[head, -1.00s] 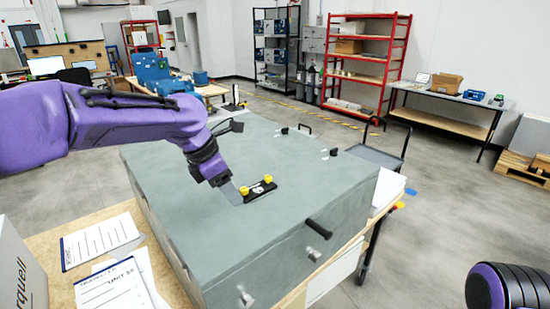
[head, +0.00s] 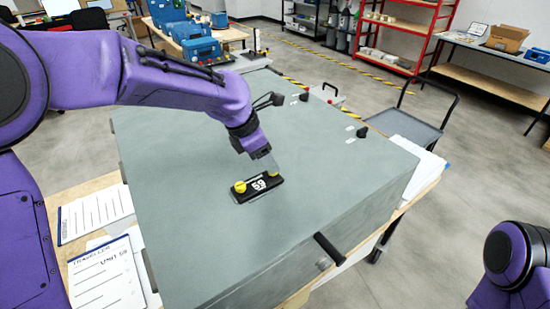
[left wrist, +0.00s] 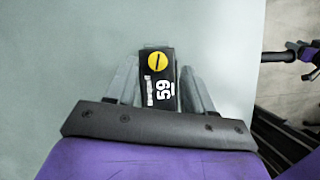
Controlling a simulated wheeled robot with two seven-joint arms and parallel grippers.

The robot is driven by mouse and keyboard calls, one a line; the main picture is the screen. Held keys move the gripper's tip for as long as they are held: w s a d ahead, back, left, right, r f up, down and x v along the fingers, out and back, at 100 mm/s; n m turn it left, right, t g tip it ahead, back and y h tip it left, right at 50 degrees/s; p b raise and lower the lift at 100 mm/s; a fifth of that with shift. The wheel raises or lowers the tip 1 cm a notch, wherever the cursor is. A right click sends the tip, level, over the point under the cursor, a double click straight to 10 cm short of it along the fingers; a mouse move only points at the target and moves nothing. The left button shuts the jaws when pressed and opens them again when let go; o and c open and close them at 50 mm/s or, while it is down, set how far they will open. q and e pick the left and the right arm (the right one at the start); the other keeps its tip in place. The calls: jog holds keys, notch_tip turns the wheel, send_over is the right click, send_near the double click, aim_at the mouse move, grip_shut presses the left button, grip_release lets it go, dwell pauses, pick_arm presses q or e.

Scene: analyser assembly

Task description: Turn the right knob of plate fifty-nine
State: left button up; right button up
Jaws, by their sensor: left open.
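The black plate fifty-nine (head: 259,188) lies on the grey top of the analyser box, with a yellow knob at each end. Its left knob (head: 240,187) is in plain view; its right knob (head: 273,173) is partly hidden by my left gripper (head: 272,164). In the left wrist view, a yellow knob (left wrist: 157,62) with a dark, slightly slanted line sits between the two open fingers of my left gripper (left wrist: 160,76), one on each side of the plate (left wrist: 160,95). Gaps show beside the knob. The plate's near end is hidden by the gripper. My right gripper is out of view.
The grey box top (head: 200,230) is mostly clear. Small dark fittings (head: 362,131) stand along its far right edge, and a black handle (head: 328,249) juts from its front side. Printed sheets (head: 105,277) lie at the left. A cart (head: 405,125) stands beyond.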

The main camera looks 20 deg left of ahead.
pick_arm(q)
jog(key=shift+s+d+f, duration=0.15)
jog(key=shift+s+f, duration=0.25)
jog(key=shift+s, duration=0.2)
jog(key=shift+s+d+f, duration=0.1)
jog(key=shift+s+f, duration=0.3)
jog(key=shift+s, duration=0.2)
jog(key=shift+g, duration=0.3)
jog(key=w+f, duration=0.1)
jog(key=w, duration=0.2)
jog(key=w+f, duration=0.1)
jog(key=shift+w+d+f, duration=0.1)
jog(key=shift+w+f, duration=0.25)
jog(key=shift+w, duration=0.05)
jog(key=c, duration=0.3)
jog(key=shift+s+r, duration=0.15)
jog(key=shift+s, duration=0.05)
jog(key=c, duration=0.5)
jog(key=shift+s+d+r, duration=0.15)
jog(key=shift+s+r, duration=0.15)
jog(key=shift+s, duration=0.2)
grip_shut()
jog(key=shift+w+f, duration=0.15)
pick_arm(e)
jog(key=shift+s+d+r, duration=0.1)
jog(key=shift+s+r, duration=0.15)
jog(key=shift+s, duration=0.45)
pick_arm(q)
jog(key=shift+m, duration=0.4)
